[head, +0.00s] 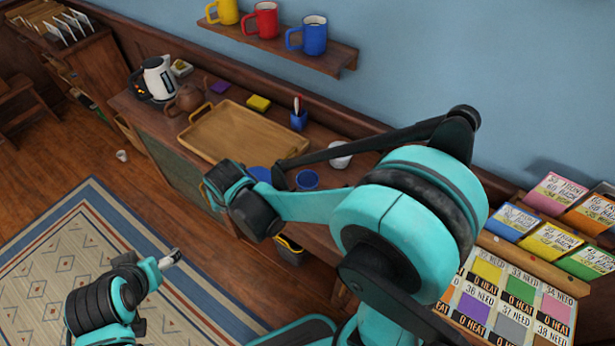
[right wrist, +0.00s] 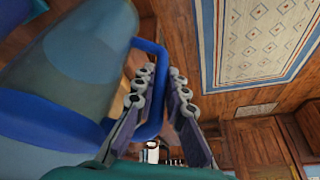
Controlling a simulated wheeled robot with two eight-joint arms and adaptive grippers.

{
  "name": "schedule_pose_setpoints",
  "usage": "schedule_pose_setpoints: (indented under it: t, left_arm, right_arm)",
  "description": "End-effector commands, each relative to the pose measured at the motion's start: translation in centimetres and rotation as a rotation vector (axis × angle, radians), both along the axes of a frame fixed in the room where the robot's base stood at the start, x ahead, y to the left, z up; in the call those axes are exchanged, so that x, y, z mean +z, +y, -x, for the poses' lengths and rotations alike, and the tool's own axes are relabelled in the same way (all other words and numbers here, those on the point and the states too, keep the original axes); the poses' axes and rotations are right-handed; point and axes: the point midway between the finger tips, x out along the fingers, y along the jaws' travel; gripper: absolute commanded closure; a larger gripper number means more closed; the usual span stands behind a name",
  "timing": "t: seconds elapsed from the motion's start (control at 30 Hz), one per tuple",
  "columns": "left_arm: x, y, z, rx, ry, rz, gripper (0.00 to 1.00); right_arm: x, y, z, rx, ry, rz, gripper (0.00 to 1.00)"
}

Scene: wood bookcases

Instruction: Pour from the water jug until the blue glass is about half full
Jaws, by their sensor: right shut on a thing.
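In the right wrist view my right gripper (right wrist: 158,82) is shut on the blue handle of the water jug (right wrist: 75,65). The jug is a large, bluish see-through vessel with a blue band, and it fills the left side. In the head view my right arm hides most of the gripper and jug; a blue patch beyond the wrist may be the jug. The blue glass (head: 307,180) stands on the counter just right of that patch. Its water level cannot be made out. My left gripper (head: 170,259) is over the rug, away from the counter; its opening is too small to judge.
A white vessel (head: 340,154) is behind the glass. Mugs (head: 262,20) stand on a wall shelf. A bin (head: 289,250) is below.

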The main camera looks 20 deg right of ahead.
Motion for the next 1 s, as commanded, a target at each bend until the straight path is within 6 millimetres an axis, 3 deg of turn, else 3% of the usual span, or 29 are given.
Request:
schedule_pose_setpoints:
  t: [0.53,1.0]
  left_arm:
    - [2.1,0.0,0.0,0.000,0.000,0.000,0.27]
    - [1.6,0.0,0.0,0.000,0.000,0.000,0.27]
  right_arm:
    - [3.0,-1.8,-0.1,-0.006,0.007,-0.272,1.00]
    - [4.3,-4.3,-0.2,-0.006,0.015,-0.507,1.00]
